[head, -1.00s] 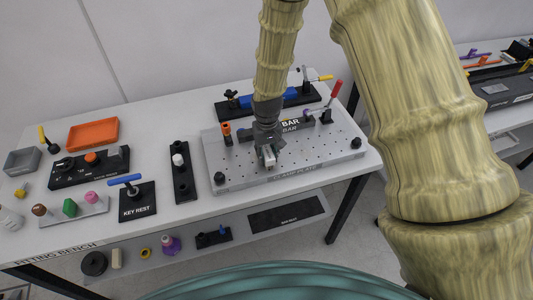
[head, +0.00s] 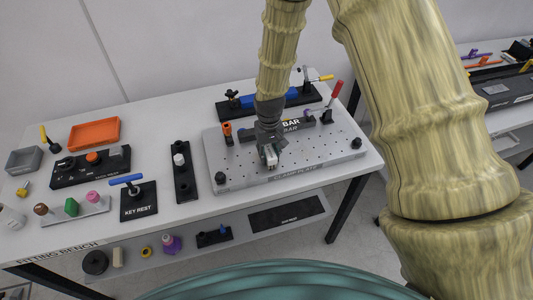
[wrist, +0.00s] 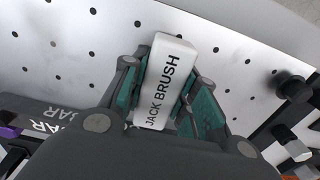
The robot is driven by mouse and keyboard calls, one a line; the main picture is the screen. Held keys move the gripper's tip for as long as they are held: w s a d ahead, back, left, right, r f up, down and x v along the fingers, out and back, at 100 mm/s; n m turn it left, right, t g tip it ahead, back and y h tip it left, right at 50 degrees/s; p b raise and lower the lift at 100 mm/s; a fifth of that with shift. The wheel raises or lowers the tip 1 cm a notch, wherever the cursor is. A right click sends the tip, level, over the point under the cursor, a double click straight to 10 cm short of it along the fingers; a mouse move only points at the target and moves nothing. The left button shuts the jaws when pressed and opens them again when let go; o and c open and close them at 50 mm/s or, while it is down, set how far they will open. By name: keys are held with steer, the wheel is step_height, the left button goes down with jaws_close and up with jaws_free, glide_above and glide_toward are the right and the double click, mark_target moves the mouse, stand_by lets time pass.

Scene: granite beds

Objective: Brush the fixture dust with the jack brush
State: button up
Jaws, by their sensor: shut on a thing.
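My gripper (head: 271,160) is shut on the jack brush, low over the front middle of the grey clamp plate (head: 230,165). In the wrist view the jack brush (wrist: 163,82) is a white block lettered JACK BRUSH, held between the teal-padded fingers (wrist: 160,95). Its bristle end is hidden, so I cannot tell whether it touches the plate. The perforated plate (wrist: 230,70) also shows beneath it in the wrist view. I cannot make out any dust on the plate in either view.
A dark bar labelled BAR (head: 291,124) crosses the plate behind my gripper. A black rack (head: 184,172) stands left of the plate.

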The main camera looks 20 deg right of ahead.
steer(key=shift+r+p, duration=0.6)
steer(key=shift+r, duration=0.3)
